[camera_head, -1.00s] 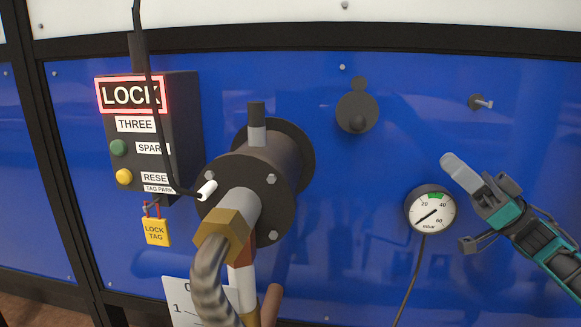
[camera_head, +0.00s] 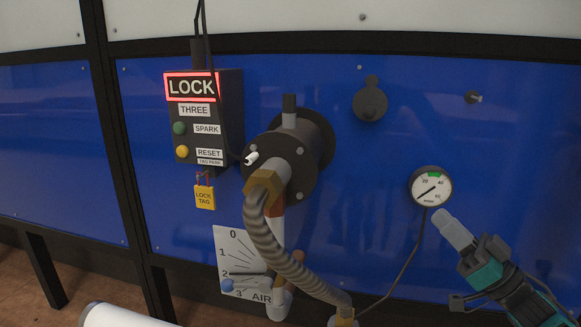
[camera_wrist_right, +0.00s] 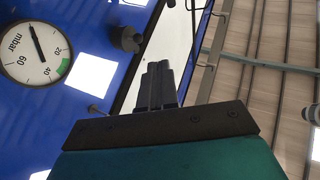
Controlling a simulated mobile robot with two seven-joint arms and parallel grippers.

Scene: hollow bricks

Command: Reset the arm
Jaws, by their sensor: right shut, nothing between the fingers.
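My right gripper (camera_head: 455,232) shows at the lower right of the head view, its arm coming in from the bottom right corner. Its pale fingers are together with nothing between them, pointing up and left. They appear just below the pressure gauge (camera_head: 431,187) in the picture; I cannot tell how far they are from the panel. In the right wrist view the dark fingers (camera_wrist_right: 158,86) are together too, with the gauge (camera_wrist_right: 37,50) at upper left. My left gripper is not in view.
A blue panel (camera_head: 340,220) carries a control box (camera_head: 228,125) with a lit LOCK sign, a yellow lock tag (camera_head: 204,197) and a black flanged port (camera_head: 305,150). A ribbed hose (camera_head: 290,260) runs down from the port past a numbered scale (camera_head: 232,250). The floor (camera_head: 90,285) shows at lower left.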

